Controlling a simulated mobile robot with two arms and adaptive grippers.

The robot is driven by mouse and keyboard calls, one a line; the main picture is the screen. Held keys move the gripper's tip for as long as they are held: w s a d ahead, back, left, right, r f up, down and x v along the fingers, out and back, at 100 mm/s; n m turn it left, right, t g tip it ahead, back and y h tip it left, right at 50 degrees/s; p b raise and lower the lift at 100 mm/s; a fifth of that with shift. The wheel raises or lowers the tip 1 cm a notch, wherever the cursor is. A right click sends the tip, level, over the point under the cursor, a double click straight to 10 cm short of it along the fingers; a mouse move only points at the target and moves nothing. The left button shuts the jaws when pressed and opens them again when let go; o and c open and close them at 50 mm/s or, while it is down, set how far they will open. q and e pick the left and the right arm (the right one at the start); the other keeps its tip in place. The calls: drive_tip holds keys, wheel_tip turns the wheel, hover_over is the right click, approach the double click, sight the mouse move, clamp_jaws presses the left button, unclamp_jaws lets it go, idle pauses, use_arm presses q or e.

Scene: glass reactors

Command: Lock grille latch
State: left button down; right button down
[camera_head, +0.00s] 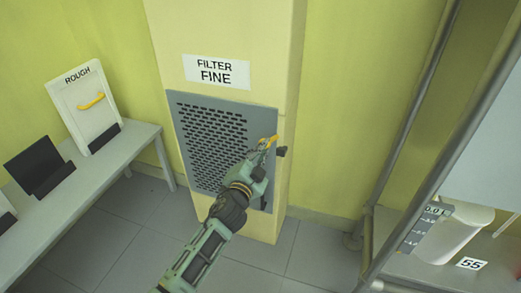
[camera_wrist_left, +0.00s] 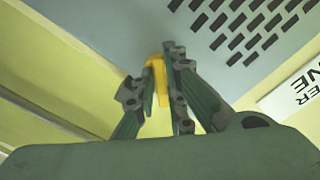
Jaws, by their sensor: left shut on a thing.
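The grey slotted grille (camera_head: 187,128) is set in the front of the cream column and lies flush against it. A yellow latch handle (camera_head: 272,140) is at the grille's right edge, with a dark block (camera_head: 281,152) beside it. My left gripper (camera_head: 266,146) is at that edge, its fingers around the yellow handle. In the left wrist view the yellow latch (camera_wrist_left: 159,78) sits between the two fingers of my left gripper (camera_wrist_left: 160,95), which is shut on it. The fingers hide part of the latch. My right gripper is not in view.
A sign reading FILTER FINE (camera_head: 216,71) is above the grille. A grey bench (camera_head: 120,150) at left bears a white ROUGH panel (camera_head: 78,110) and a dark holder (camera_head: 38,165). Metal posts (camera_head: 415,115) and a white container (camera_head: 455,235) stand at right.

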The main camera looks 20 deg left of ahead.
use_arm(q)
drive_tip(key=shift+d+f+m+p, duration=0.1)
drive_tip(key=shift+m+p, duration=0.2)
drive_tip(key=shift+m, duration=2)
drive_tip(key=shift+f+m+p, duration=0.1)
drive_tip(key=shift+m+p, duration=0.15)
drive_tip(key=shift+m, duration=2.05)
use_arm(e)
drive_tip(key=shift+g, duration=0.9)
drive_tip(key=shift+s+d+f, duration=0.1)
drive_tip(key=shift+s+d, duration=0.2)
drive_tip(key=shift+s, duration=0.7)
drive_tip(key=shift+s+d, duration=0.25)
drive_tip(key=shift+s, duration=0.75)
use_arm(q)
drive_tip(key=c, duration=1.8)
unclamp_jaws()
drive_tip(key=shift+o, duration=0.2)
drive_tip(key=shift+r, duration=0.1)
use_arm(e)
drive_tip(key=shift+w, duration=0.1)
use_arm(q)
drive_tip(key=s, duration=1.2)
drive_tip(key=shift+a, duration=0.25)
